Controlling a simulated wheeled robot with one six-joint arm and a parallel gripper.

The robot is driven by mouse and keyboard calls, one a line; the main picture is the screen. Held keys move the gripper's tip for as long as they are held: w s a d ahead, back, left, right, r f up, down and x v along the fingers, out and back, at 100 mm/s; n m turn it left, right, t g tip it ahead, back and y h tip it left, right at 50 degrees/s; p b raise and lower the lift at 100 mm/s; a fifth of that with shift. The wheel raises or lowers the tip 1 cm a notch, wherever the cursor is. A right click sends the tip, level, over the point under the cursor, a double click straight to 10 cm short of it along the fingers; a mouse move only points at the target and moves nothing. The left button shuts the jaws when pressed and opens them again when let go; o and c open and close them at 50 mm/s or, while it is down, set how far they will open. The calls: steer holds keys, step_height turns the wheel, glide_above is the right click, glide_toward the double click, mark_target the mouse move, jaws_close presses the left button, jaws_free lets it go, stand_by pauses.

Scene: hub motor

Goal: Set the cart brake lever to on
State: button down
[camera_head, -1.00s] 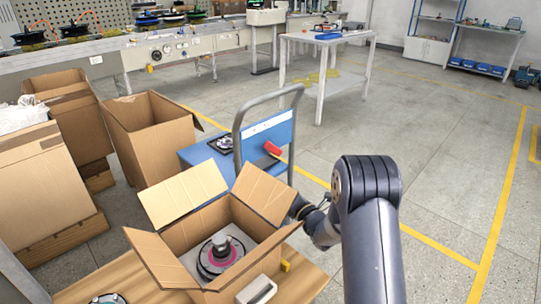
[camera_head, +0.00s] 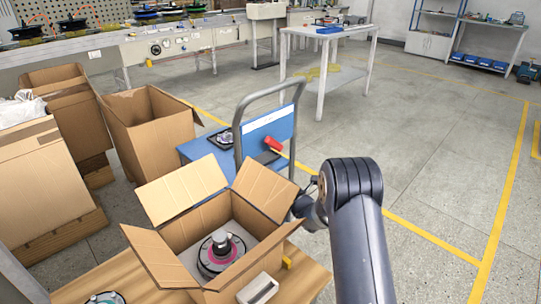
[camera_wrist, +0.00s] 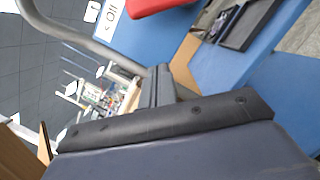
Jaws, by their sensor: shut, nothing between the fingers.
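The blue cart (camera_head: 200,151) stands beyond the open box, with a grey push handle (camera_head: 238,112) around a blue panel (camera_head: 270,126). The red brake lever (camera_head: 273,145) is on the lower part of that panel, slanting in the picture. In the wrist view the red lever (camera_wrist: 158,5) shows at the top edge, partly cut off. My gripper (camera_wrist: 160,86) is shut and empty, apart from the lever and below it in the wrist picture. In the head view my arm mostly hides the gripper.
An open cardboard box (camera_head: 185,193) with a hub motor (camera_head: 220,250) inside stands on the wooden table (camera_head: 310,280) close to my arm. More boxes (camera_head: 150,118) stand at left. The floor right of the cart is clear.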

mark_target(269, 142)
steer(key=w+r, duration=0.3)
steer(key=w, duration=0.2)
steer(key=shift+w+a+r+b, duration=0.3)
steer(key=shift+w+a+r, duration=0.05)
